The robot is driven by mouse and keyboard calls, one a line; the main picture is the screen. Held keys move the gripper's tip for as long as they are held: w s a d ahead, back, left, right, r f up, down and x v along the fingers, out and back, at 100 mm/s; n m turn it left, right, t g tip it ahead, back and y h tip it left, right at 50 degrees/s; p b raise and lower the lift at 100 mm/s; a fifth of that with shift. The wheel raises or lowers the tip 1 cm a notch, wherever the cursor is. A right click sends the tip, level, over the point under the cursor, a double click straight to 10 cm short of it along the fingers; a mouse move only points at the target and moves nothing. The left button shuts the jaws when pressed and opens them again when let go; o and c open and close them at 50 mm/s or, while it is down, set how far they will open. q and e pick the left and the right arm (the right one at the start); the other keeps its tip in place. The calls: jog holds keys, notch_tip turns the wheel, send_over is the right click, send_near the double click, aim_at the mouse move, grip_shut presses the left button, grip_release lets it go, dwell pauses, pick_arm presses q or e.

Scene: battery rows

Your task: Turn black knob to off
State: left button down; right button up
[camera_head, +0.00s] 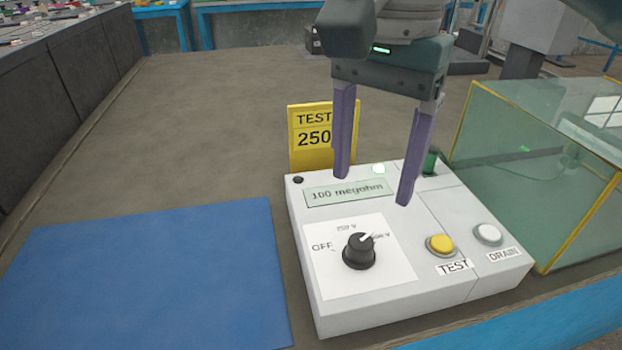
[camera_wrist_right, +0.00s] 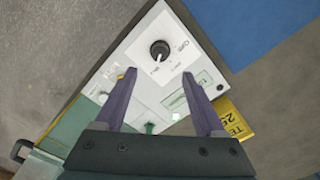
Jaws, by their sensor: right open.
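The black knob (camera_head: 359,251) stands on a white square panel at the front left of the white tester box (camera_head: 350,312). Its white pointer aims up and right, toward the right-hand voltage label, and OFF is printed on its left. My right gripper (camera_head: 372,190) is open and empty above the back of the box, its purple fingers pointing down, apart from the knob. In the right wrist view the knob (camera_wrist_right: 159,50) lies beyond the fingertips of the right gripper (camera_wrist_right: 160,75). My left gripper is not in view.
The box has a display reading 100 megohm (camera_head: 348,191), a yellow TEST button (camera_head: 440,244) and a white DRAIN button (camera_head: 488,234). A yellow TEST 250 sign (camera_head: 310,152) stands behind it. A clear yellow-edged case (camera_head: 500,150) is at right. A blue mat (camera_head: 150,285) lies at left.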

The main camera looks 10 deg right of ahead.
aim_at(362, 240)
notch_tip(362, 240, down, 10)
jog(key=b, duration=0.2)
jog(key=shift+r+b, duration=0.25)
jog(key=shift+b, duration=0.1)
grip_shut()
dwell(0.4)
